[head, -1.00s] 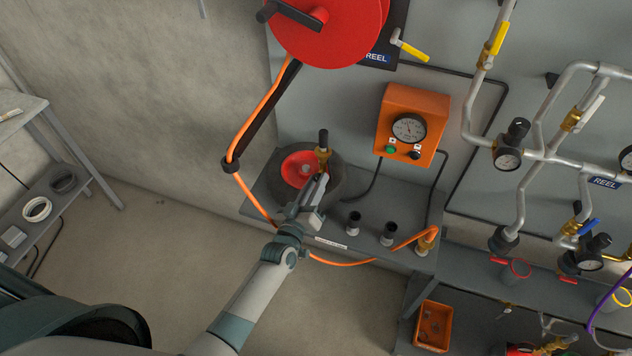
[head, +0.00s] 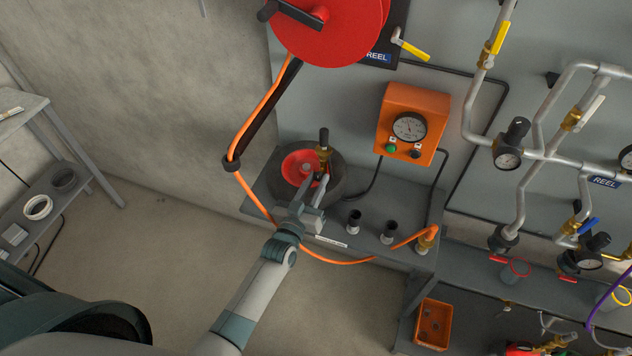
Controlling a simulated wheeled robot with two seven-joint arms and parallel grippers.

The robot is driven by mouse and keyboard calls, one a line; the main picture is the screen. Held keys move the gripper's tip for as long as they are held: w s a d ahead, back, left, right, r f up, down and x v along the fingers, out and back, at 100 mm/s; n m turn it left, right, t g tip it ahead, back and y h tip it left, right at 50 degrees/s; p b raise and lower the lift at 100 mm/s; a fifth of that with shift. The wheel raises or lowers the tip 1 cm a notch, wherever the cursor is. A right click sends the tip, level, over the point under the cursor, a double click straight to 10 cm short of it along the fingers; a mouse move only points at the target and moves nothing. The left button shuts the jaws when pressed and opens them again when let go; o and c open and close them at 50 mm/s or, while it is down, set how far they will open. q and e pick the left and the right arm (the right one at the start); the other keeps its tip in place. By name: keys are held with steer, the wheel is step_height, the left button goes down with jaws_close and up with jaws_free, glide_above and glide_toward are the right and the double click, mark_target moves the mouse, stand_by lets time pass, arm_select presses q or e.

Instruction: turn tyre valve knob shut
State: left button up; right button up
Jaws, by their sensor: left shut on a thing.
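The tyre (head: 340,180), dark with a red hub (head: 296,166), lies on the grey bench below the orange gauge box. A brass valve fitting (head: 323,154) with an upright black top stands at its right part. My left gripper (head: 318,178) reaches in from below, its two fingers just under the brass fitting. It is shut on a small dark part between the fingertips, which seems to be the tyre valve knob; the fingers mostly hide it. My right gripper is out of view.
An orange hose (head: 262,112) hangs from the red reel (head: 335,30) and loops past the bench front to a brass fitting (head: 426,240). Two black-topped posts (head: 354,218) stand right of my gripper. The orange gauge box (head: 412,122) is behind. Pipes and valves fill the right.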

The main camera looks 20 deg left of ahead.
arm_select(q)
steer(key=shift+f, duration=0.1)
steer(key=o, duration=1)
steer(key=shift+s, duration=0.15)
steer(key=shift+s, duration=0.5)
steer(key=s+b, duration=0.2)
steer(key=s, duration=0.3)
steer(key=s+a+b, duration=0.1)
steer(key=s+b, duration=0.1)
steer(key=s, duration=0.3)
steer(key=s+b, duration=0.2)
steer(key=s, duration=0.4)
steer(key=shift+s+a, duration=0.1)
steer(key=shift+a, duration=0.05)
